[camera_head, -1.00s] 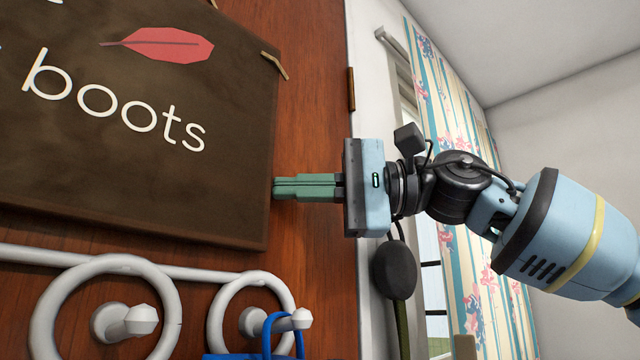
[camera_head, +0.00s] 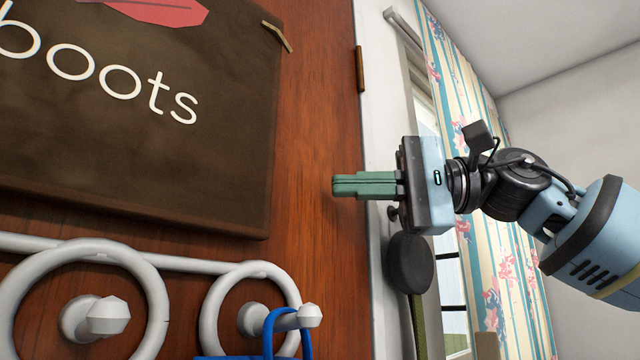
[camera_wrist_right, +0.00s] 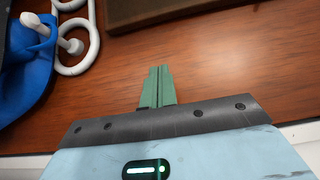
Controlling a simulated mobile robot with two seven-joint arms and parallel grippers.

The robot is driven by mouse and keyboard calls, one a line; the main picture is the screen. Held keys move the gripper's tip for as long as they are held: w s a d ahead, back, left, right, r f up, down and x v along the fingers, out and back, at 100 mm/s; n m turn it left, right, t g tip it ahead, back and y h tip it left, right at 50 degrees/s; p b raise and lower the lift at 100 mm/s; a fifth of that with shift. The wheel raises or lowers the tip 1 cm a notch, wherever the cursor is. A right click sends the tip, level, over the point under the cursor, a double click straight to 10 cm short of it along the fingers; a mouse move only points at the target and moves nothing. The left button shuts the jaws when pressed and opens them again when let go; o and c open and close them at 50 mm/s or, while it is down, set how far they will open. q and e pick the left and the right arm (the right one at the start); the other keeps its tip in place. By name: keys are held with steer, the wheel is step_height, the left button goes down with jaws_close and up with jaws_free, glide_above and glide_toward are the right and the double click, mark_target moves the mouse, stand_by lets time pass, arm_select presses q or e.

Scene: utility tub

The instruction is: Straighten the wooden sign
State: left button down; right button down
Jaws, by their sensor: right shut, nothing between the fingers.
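The wooden sign (camera_head: 140,120) is a dark brown board with the word "boots" and part of a red shape. It hangs on the reddish-brown wooden door at the left of the head view, and its bottom edge slopes slightly down to the right. Its left and upper parts are out of view. The right wrist view shows one edge of the sign (camera_wrist_right: 170,10) at the top. My right gripper (camera_head: 335,186) is shut and empty, in front of the door to the right of the sign, with a clear gap between. My left gripper is not in view.
A white rack with rings and hooks (camera_head: 150,262) runs below the sign. A blue item (camera_head: 272,330) hangs on its right hook; blue cloth also shows in the right wrist view (camera_wrist_right: 30,60). A window and floral curtain (camera_head: 470,110) are at the right, behind my arm.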

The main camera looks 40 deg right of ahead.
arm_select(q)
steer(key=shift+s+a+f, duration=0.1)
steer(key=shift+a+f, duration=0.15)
arm_select(e)
steer(key=s+d, duration=0.4)
steer(key=s, duration=0.1)
steer(key=shift+s+r, duration=0.25)
steer(key=shift+s, duration=0.15)
steer(key=shift+w+d, duration=0.1)
